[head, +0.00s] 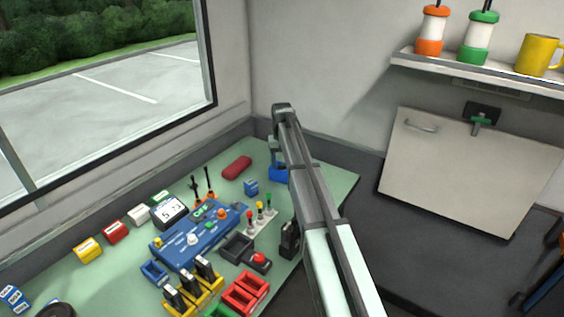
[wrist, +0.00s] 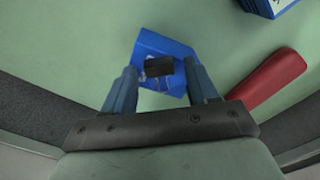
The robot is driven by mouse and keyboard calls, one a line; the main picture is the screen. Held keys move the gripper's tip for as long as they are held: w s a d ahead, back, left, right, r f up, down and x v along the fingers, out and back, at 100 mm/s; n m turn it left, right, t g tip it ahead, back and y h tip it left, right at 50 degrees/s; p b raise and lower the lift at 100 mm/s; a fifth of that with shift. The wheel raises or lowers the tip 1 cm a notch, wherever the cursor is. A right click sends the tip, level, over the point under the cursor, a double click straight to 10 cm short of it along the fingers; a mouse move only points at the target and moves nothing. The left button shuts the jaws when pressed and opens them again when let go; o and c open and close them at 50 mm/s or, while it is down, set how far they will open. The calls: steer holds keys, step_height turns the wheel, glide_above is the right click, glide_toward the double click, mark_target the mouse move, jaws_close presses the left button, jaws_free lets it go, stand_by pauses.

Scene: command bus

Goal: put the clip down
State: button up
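The clip (wrist: 159,67) is a small black binder clip with silver wire handles. In the wrist view it shows against a blue block or tray (wrist: 160,42), between my fingers. My gripper (wrist: 161,78) is open, with a gap on each side of the clip. I cannot tell whether the clip rests inside the blue thing or on top of it. In the head view my gripper (head: 276,155) points down over the blue thing (head: 279,175) at the far end of the green desk (head: 325,187). The clip is not visible in the head view.
A red case (head: 237,167) lies left of the blue thing. A small blue box (head: 251,187) is nearby. A blue control panel (head: 198,238), coloured levers (head: 260,212) and red trays (head: 245,292) crowd the desk nearer me. The window wall borders the desk's left side.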

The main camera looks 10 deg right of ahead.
mark_target(282, 166)
steer(key=shift+r, duration=0.1)
step_height(282, 166, up, 12)
stand_by(0.7)
